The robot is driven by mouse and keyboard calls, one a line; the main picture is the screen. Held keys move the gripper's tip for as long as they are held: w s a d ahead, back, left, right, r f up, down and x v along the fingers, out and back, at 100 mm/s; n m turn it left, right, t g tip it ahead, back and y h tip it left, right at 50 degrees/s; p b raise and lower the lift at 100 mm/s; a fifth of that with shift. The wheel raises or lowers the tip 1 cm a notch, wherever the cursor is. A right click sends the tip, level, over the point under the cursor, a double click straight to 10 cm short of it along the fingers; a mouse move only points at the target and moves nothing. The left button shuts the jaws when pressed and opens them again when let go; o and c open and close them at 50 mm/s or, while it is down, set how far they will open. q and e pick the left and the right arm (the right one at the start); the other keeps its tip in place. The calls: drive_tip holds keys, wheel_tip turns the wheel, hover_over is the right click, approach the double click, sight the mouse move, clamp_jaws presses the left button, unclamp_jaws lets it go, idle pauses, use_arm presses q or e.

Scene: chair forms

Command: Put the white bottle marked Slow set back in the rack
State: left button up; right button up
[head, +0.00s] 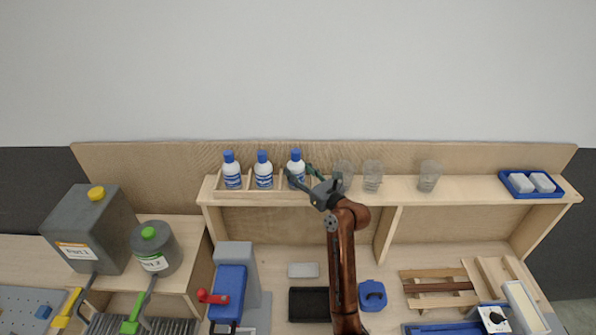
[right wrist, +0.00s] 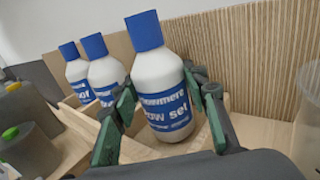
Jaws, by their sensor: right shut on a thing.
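The white bottle with a blue cap and a blue label ending in "ow set" (right wrist: 160,85) stands upright between the fingers of my right gripper (right wrist: 163,108). In the head view this bottle (head: 295,158) is the rightmost of three, at the right compartment of the wooden rack (head: 275,198) on the shelf. My right gripper (head: 299,173) is shut on it. In the right wrist view its base is low inside the rack walls; whether it rests on the floor of the rack I cannot tell. My left gripper is not in view.
Two similar bottles, the left one (head: 231,170) and the middle one (head: 263,170), stand in the rack. Clear cups, the nearest (head: 344,172) close to my gripper, stand on the shelf to the right. A blue tray (head: 512,190) is at the far right.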

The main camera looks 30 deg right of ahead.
drive_tip(key=shift+f, duration=0.25)
drive_tip(key=o, duration=1.2)
drive_tip(key=shift+r, duration=0.15)
drive_tip(key=b+v, duration=0.2)
drive_tip(key=v, duration=1)
